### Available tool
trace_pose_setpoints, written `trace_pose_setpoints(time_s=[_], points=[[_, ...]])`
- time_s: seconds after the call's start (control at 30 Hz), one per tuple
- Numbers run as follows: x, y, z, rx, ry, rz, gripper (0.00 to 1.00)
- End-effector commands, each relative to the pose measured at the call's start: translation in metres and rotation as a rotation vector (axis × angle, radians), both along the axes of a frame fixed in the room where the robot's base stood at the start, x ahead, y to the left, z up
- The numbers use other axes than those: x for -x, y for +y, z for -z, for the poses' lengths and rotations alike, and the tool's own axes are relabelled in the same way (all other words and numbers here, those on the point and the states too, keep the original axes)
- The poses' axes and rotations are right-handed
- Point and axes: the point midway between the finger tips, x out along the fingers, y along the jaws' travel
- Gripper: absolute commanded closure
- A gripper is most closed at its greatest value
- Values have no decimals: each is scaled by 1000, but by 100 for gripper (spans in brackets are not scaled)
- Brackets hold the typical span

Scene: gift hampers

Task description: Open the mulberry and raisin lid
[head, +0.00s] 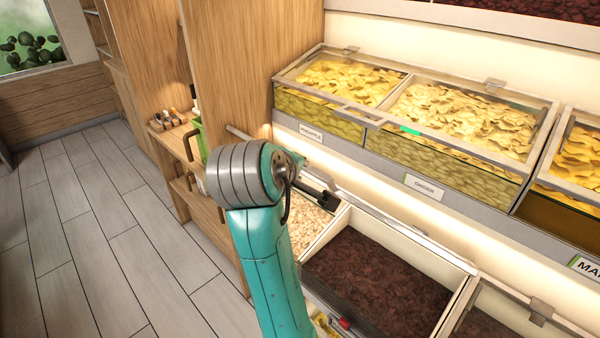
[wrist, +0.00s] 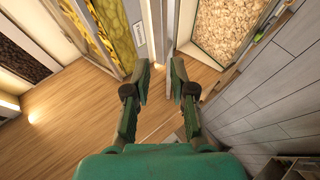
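No label reading mulberry or raisin is legible. In the lower row, a bin of pale flakes (head: 308,222) is partly hidden behind my arm, and a bin of dark, raisin-like pieces (head: 375,285) is beside it on the right. The dark contents show uncovered with pale inner walls; I cannot tell where that lid is. The pale bin also shows in the wrist view (wrist: 228,30), right of my gripper. My gripper (wrist: 159,76) is open and empty, its two fingers apart near a pale bin edge. In the head view my wrist hides most of it.
Lidded upper bins hold yellow pieces, labelled pineapple (head: 311,134) and ginger (head: 424,187); another is at far right. A wooden shelf unit (head: 225,60) stands close left of the bins. Another lower bin (head: 500,318) is at the bottom right. The tiled floor (head: 80,230) at left is clear.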

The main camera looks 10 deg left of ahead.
Motion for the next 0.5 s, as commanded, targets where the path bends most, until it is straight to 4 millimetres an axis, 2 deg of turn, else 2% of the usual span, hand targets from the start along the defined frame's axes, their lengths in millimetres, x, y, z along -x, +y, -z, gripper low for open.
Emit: trace_pose_setpoints(time_s=[0.07, 0.3, 0.5], points=[[-3, -5, 7, 15, -23, 10, 100], [-15, -35, 39, 126, -219, 42, 100], [-11, -58, 60, 258, -412, 26, 100]])
